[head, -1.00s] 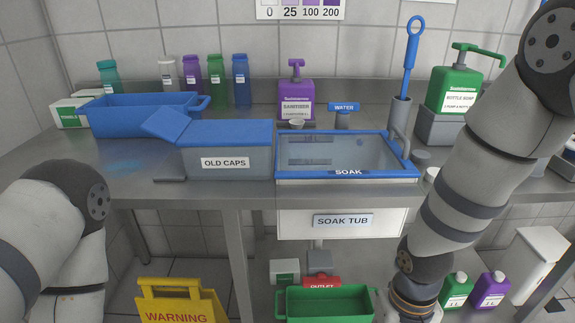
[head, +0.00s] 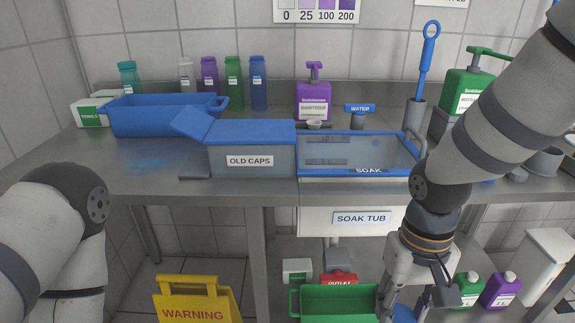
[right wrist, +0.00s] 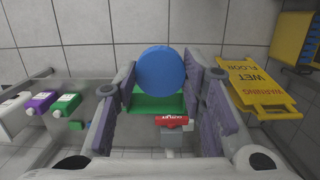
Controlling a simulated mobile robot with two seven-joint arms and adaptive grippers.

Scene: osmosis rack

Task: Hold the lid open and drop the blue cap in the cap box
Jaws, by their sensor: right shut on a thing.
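The grey cap box (head: 250,161), labelled OLD CAPS, stands on the steel bench left of the soak tub. Its blue top (head: 255,132) covers most of it, and a blue lid flap (head: 192,124) tilts up at its left end. My right gripper (head: 405,308) hangs low in front of the bench, below its top. It is shut on a round blue cap, which shows large between the fingers in the right wrist view (right wrist: 161,71) and partly at the bottom edge of the head view (head: 403,313). My left arm is at the left edge; its gripper is out of sight.
The soak tub (head: 360,153) adjoins the cap box on the right. A blue tray (head: 165,115) stands behind to the left, with bottles (head: 233,82) beyond. A green crate (head: 335,303) sits below the bench. A yellow warning sign (head: 195,302) stands in front. The bench's front left is clear.

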